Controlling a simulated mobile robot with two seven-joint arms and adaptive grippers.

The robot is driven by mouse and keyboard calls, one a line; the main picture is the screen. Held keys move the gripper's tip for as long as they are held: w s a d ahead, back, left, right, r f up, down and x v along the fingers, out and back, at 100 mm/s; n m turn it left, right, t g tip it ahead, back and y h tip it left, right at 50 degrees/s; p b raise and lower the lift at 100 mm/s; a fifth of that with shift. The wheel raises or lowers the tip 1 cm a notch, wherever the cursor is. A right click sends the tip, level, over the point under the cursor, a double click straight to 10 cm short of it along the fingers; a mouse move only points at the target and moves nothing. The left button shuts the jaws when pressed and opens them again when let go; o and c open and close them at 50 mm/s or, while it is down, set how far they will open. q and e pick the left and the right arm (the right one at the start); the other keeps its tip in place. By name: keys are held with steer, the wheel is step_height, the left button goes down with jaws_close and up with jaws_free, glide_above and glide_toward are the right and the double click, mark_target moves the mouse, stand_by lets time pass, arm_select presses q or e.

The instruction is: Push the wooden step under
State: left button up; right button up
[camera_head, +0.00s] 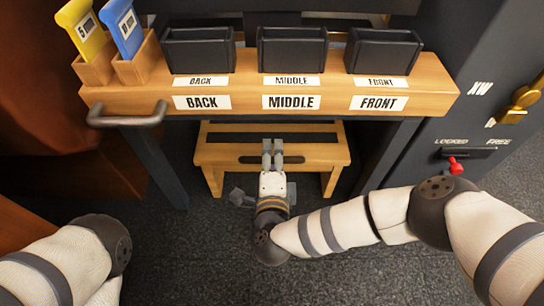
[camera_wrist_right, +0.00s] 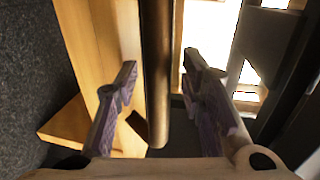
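The wooden step (camera_head: 325,152) stands on the floor below the front of the labelled bench, with a dark tread strip and a dark slot. Its back is hidden under the bench. My right gripper (camera_head: 273,150) reaches over the step's front edge at the slot. In the right wrist view my right gripper (camera_wrist_right: 160,95) has its fingers apart. A dark round bar (camera_wrist_right: 156,60) lies between them, with gaps visible on both sides. Pale wood (camera_wrist_right: 65,130) shows beside the left finger. Only links of my left arm show at lower left; its gripper is out of view.
The bench (camera_head: 240,117) carries dark bins marked BACK, MIDDLE and FRONT, plus yellow and blue cards (camera_head: 121,27) in wooden holders. A grey handle (camera_head: 127,117) juts from its left front. A red lever (camera_head: 456,166) sits on the right cabinet. Carpet is clear in front.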

steer(key=shift+s, duration=0.1)
steer(key=s+r, duration=0.2)
steer(key=s, duration=0.9)
steer(key=shift+s+r, duration=0.2)
steer(key=shift+s, duration=0.15)
